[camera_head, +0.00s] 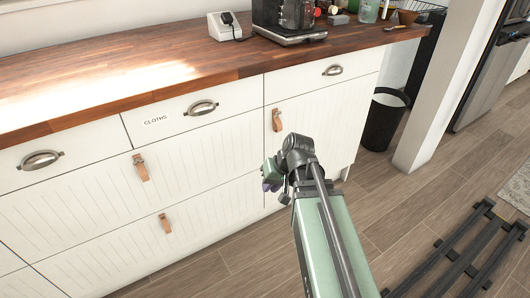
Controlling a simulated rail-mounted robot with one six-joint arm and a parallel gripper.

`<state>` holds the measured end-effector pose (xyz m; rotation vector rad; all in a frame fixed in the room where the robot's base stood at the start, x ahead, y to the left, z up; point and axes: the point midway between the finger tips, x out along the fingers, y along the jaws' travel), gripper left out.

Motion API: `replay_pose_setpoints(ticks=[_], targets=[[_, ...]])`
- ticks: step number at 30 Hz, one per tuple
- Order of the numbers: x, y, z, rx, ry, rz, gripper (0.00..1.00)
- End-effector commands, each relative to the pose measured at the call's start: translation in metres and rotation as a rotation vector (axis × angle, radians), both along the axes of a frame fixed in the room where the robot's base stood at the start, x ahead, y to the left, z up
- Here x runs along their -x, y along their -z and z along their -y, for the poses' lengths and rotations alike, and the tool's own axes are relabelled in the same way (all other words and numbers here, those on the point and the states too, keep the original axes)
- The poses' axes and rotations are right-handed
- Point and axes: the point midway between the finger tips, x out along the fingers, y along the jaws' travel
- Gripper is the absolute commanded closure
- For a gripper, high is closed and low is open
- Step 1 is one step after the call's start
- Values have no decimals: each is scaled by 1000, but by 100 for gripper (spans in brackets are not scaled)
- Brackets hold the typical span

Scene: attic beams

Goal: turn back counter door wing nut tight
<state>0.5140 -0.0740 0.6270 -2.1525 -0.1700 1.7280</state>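The white counter has a grooved door (325,122) at its right end, with a tan leather pull (277,120) near its upper left corner. My gripper (269,178) is at the end of the green and grey arm, in front of the counter's lower middle, below that pull. A small purple patch shows at the gripper's tip; I cannot tell what it is. No wing nut can be made out; the arm's end hides part of the counter front there. Whether the fingers are open, shut or touching anything cannot be seen.
Drawers with metal cup handles (202,107) and leather pulls (141,167) line the front to the left. A coffee machine (284,38) and a white box (224,26) stand on the wooden top (150,72). A black bin (384,120) and a white post (440,90) are at right.

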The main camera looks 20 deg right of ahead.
Motion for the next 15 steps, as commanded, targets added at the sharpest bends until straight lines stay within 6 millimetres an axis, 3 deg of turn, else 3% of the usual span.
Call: replay_pose_setpoints(ticks=[1,4,6,7,9,12,15], targets=[[-20,-1,35,-63,79,40,84],[-62,-25,111,-259,218,250,84],[-86,-52,156,-374,282,437,84],[-94,-64,169,-412,300,510,84],[-111,-87,184,-479,317,646,84],[-122,-107,183,-520,315,763,84],[-123,-109,184,-501,302,792,84]])
